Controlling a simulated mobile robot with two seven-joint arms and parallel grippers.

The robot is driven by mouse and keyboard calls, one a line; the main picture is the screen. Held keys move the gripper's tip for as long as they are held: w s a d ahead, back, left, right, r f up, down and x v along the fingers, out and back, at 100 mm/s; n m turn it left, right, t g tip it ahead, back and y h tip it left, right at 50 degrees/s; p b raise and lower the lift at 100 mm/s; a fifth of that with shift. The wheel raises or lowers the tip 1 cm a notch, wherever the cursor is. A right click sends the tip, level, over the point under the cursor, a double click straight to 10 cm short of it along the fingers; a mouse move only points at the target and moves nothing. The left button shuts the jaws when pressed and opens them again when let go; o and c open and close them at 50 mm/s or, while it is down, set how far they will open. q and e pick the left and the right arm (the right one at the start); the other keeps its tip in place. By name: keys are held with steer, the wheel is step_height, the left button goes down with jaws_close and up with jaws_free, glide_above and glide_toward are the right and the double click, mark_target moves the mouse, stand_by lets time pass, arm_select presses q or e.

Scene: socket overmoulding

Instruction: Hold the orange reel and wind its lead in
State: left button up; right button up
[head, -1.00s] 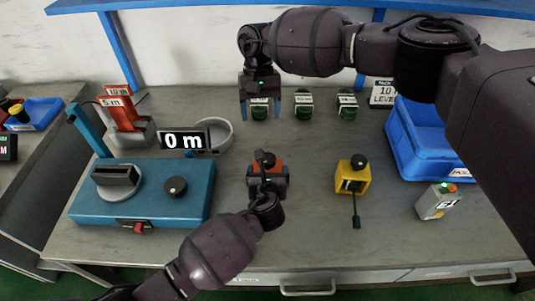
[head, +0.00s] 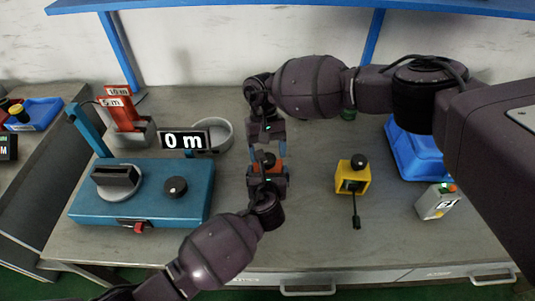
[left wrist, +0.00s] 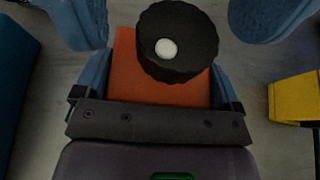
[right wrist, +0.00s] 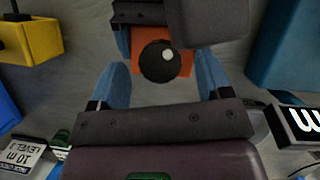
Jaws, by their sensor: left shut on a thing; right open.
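The orange reel (left wrist: 128,75) is a small orange box with a black knob (left wrist: 176,42) bearing a white dot on top. My left gripper (head: 266,178) is shut on the orange reel from the front, its blue fingers on both sides. My right gripper (head: 267,150) is open just behind the reel. In the right wrist view its blue fingers stand apart, with the knob (right wrist: 160,61) beyond and between their tips. In the left wrist view those blue fingertips show at the top, either side of the knob. I cannot see the reel's lead.
A yellow reel (head: 352,178) with a black knob and hanging lead stands to the right. A blue machine (head: 150,205) is at left, with a "0 m" display (head: 184,141) behind it. A blue bin (head: 418,160) and a grey button box (head: 437,203) are at right.

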steer(key=shift+s+f, duration=0.2)
steer(key=shift+f, duration=0.35)
steer(key=c, duration=0.9)
steer(key=shift+c, duration=0.2)
steer(key=shift+d+m, duration=0.1)
steer(key=shift+m, duration=0.3)
steer(key=m+y, duration=0.1)
steer(key=m, duration=0.2)
steer(key=shift+y, duration=0.3)
steer(key=m+y, duration=0.1)
steer(key=m, duration=0.2)
steer(key=shift+d+m, duration=0.1)
steer(key=shift+m, duration=0.2)
steer(key=m+t+y, duration=0.1)
steer(key=m, duration=0.2)
steer(key=m+t+y, duration=0.1)
steer(key=m, duration=0.2)
steer(key=shift+m, duration=0.4)
